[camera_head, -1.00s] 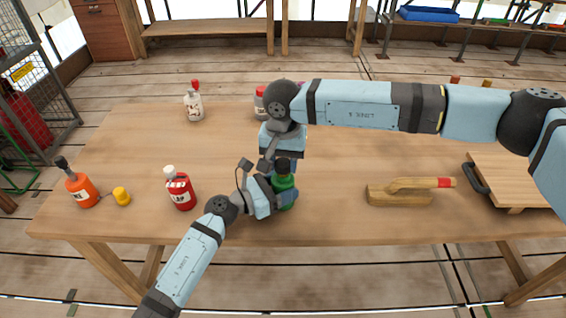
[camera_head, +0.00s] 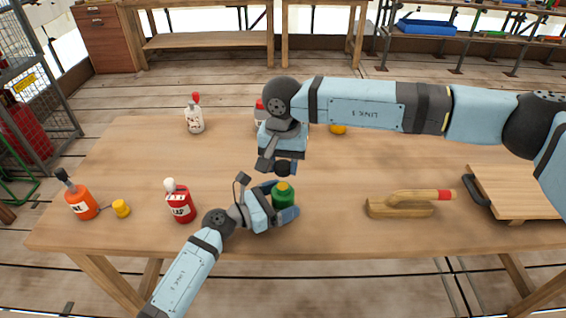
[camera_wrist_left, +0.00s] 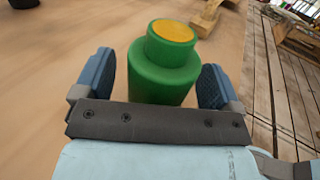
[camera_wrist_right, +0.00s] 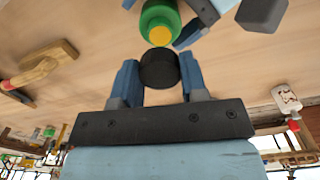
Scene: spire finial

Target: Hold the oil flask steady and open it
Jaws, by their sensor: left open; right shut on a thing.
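The green flask (camera_head: 283,193) stands upright near the table's front edge. Its top shows a yellow disc where the neck is uncovered, clear in the left wrist view (camera_wrist_left: 173,33). My left gripper (camera_wrist_left: 158,82) is open, its blue fingers on either side of the flask's body; I cannot tell whether they touch it. My right gripper (camera_wrist_right: 160,75) is shut on a black cap (camera_wrist_right: 159,69) and holds it off the flask. In the head view the black cap (camera_head: 287,168) shows just behind the flask. The flask's label is hidden.
A white bottle (camera_head: 195,119) is at the back. A wooden float (camera_head: 402,206) and a board (camera_head: 518,185) lie at right. Bare tabletop lies between them.

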